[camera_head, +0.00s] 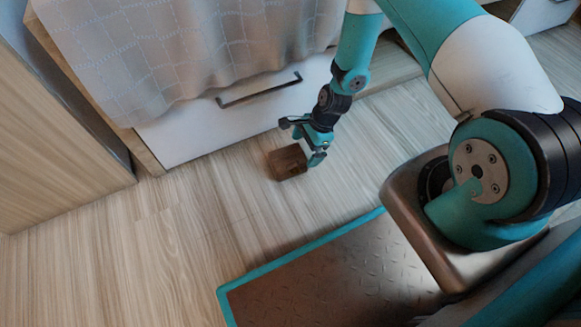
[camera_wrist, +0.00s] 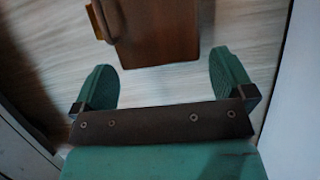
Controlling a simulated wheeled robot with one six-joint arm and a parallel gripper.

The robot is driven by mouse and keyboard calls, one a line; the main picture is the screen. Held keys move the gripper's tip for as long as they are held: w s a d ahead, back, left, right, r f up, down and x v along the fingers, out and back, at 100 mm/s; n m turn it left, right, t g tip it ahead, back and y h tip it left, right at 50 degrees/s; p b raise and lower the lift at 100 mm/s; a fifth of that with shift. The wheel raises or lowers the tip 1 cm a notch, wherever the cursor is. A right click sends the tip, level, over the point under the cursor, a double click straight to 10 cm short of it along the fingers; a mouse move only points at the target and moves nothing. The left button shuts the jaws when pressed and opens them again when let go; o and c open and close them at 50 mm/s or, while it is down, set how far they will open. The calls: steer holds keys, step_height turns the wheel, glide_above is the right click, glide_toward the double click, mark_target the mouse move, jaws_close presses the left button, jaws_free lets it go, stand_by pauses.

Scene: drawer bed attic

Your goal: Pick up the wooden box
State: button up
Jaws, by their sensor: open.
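The wooden box (camera_head: 287,162) is small and brown and sits on the wooden floor in front of the bed's drawer. In the wrist view the box (camera_wrist: 157,32) shows at the top, cut off by the frame edge. My gripper (camera_head: 312,157) is low, right beside the box on its right in the head view. In the wrist view the two green fingers of my gripper (camera_wrist: 166,78) are spread apart, with bare floor between them. The box lies just beyond the fingertips, roughly centred, and its far end is out of frame.
A white drawer front with a dark handle (camera_head: 259,89) stands close behind the box, under a draped grey blanket (camera_head: 180,50). A wooden cabinet side (camera_head: 55,150) is at the left. Floor (camera_head: 170,245) is clear at front left.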

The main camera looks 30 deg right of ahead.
steer(key=shift+x, duration=0.95)
steer(key=shift+r, duration=0.1)
steer(key=c, duration=0.8)
steer(key=shift+c, duration=0.2)
steer(key=shift+r, duration=0.15)
